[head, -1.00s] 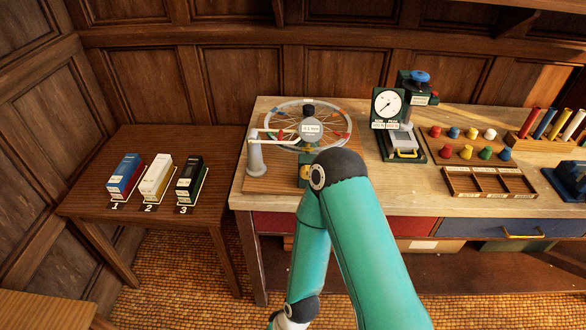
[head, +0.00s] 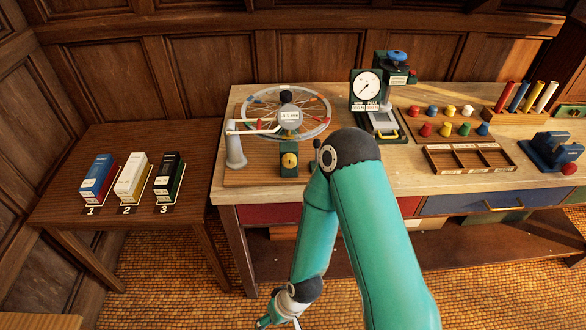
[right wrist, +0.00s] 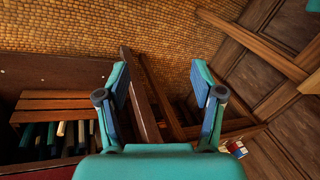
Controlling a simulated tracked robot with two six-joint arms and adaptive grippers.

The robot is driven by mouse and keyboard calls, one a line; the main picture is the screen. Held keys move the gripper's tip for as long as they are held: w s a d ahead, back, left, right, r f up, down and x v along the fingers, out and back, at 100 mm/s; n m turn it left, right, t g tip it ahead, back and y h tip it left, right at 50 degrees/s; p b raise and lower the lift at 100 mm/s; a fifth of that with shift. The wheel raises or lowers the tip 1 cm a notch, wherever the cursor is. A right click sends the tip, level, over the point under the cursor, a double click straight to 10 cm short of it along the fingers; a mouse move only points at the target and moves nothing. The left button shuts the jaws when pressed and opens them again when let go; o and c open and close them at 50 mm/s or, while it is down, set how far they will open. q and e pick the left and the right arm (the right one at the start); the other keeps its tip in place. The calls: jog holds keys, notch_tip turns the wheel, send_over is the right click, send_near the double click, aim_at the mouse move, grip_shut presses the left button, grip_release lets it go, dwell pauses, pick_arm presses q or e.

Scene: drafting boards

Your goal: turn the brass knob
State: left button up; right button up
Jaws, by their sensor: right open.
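The brass knob (head: 289,160) sits on the front of a small green block (head: 289,146) on the wooden bench, in front of a spoked wheel (head: 262,101) with coloured marks. A round display disc (head: 289,116) stands in front of the wheel. My right arm's elbow is just to the right of the knob in the head view and does not cover it. My right gripper shows in the right wrist view (right wrist: 160,82), open with nothing between its fingers, over the floor. In the head view it is partly cut off at the bottom edge, well below the knob. My left gripper is out of view.
A white post (head: 235,150) with a red-ended arm stands left of the block. A dial gauge press (head: 366,88), coloured pegs and a divided tray (head: 470,172) are to the right. A side table (head: 60,200) holds three numbered boxes. Bench drawers face the front.

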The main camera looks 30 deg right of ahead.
aim_at(290, 165)
jog(key=w+d+r+n+t+h+b, duration=0.1)
jog(key=w+d+r+t+h+b, duration=0.1)
jog(key=w+r+t+b, duration=0.45)
jog(key=w+d+r+n+t+h+b, duration=0.1)
jog(key=w+d+r+t+h+b, duration=0.2)
jog(key=w+b, duration=0.65)
jog(key=s+d+r+m+t+h+b, duration=0.3)
jog(key=s+d+r+t+h+b, duration=0.15)
jog(key=d+r+h+b, duration=0.6)
jog(key=w+d+p, duration=0.2)
jog(key=w+p, duration=0.1)
jog(key=w, duration=0.1)
jog(key=w+d+r+y+p, duration=0.1)
jog(key=w+d+p, duration=0.1)
jog(key=w+p, duration=0.2)
jog(key=w+d+y+p, duration=0.1)
jog(key=w+d+p, duration=0.2)
jog(key=w+p, duration=0.1)
jog(key=shift+w+r, duration=0.25)
jog(key=shift+w, duration=0.65)
